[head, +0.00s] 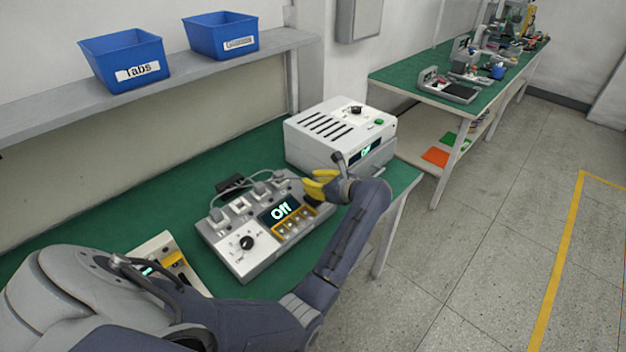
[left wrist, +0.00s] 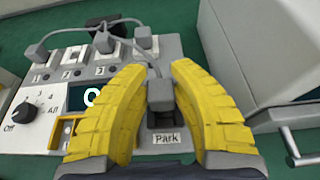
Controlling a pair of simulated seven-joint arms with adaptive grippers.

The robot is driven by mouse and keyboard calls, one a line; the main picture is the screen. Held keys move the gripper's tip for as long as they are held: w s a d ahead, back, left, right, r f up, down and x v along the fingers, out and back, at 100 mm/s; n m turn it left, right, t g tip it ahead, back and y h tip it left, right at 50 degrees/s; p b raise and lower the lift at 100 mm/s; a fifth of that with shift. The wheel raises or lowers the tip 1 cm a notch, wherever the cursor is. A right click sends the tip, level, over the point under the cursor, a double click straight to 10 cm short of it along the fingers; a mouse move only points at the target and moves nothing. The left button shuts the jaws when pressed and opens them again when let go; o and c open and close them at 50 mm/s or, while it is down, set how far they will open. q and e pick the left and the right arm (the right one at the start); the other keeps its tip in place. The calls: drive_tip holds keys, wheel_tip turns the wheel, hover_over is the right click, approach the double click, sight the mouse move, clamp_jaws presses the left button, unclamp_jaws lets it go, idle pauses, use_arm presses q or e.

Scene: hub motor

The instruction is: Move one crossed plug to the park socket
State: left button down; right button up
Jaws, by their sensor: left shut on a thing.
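The grey control box (head: 230,258) stands on the green bench with a display reading "Off" (head: 281,211). My left gripper (head: 318,185) has yellow fingers and is at the box's right end. In the left wrist view my left gripper (left wrist: 159,98) is shut on a grey plug (left wrist: 160,92) with a cable. The plug is over the park socket (left wrist: 164,121), just above the "Park" label (left wrist: 167,138); I cannot tell how deep it sits. Other grey plugs with cables stand along the numbered row, including a left plug (left wrist: 35,51) and a right plug (left wrist: 143,40). My right gripper is not in view.
A white slotted unit (head: 335,135) stands close behind and right of the box. A smaller panel device (head: 155,248) lies left of it. Blue bins (head: 125,60) sit on the shelf. A dark knob (left wrist: 25,112) is on the box's left part.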

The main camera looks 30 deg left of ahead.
use_arm(q)
drive_tip(key=shift+f, duration=1.3)
idle(1.6)
drive_tip(key=c, duration=1.1)
unclamp_jaws()
drive_tip(key=shift+r, duration=5)
